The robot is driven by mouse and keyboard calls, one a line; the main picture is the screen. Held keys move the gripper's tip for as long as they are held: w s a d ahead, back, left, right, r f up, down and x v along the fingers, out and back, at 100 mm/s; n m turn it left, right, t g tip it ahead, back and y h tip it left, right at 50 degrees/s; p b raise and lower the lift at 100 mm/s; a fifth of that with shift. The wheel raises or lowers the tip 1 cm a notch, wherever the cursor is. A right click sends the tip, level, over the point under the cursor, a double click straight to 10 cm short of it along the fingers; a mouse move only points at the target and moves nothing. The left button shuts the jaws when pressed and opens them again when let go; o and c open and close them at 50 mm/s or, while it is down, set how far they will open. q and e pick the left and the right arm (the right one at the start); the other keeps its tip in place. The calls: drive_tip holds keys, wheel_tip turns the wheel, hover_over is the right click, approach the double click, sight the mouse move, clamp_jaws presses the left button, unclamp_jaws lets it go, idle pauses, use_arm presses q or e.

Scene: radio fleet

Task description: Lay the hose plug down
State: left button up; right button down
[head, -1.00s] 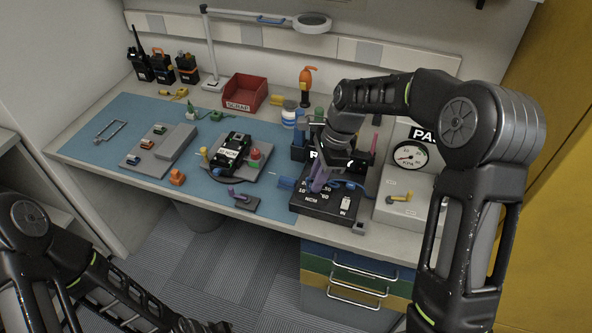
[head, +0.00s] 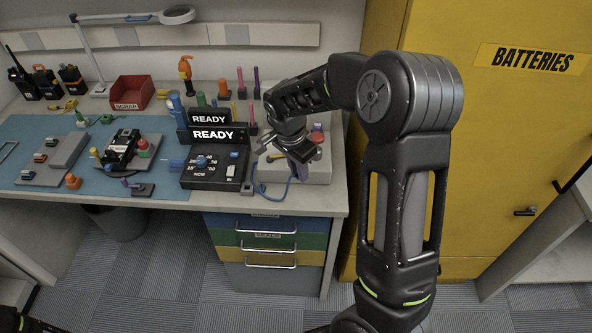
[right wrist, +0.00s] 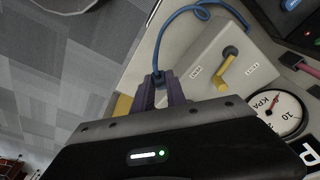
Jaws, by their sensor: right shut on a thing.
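My right gripper (head: 301,174) is low over the front of the pale tester box (head: 318,172) at the bench's right side. In the right wrist view its purple fingers (right wrist: 160,95) are shut on the dark blue hose plug (right wrist: 158,79). The blue hose (right wrist: 190,12) loops up from the plug towards the box. In the head view the hose (head: 262,189) hangs at the box's left front, and the plug is hard to make out. Whether the plug touches the bench is unclear.
The box has a yellow lever (right wrist: 226,72) and a dial gauge (right wrist: 281,112). A black unit (head: 213,172) with a READY display (head: 213,135) stands to its left. The bench's front edge (head: 300,212) is close, with drawers (head: 265,240) below.

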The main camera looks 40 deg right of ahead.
drive_tip(key=shift+s+d, duration=0.15)
drive_tip(key=shift+s, duration=0.1)
drive_tip(key=shift+w, duration=0.1)
wheel_tip(320, 180, down, 7)
drive_tip(key=b, duration=0.6)
drive_tip(key=shift+b, duration=0.3)
drive_tip(key=c, duration=1.3)
unclamp_jaws()
drive_tip(key=shift+r, duration=0.1)
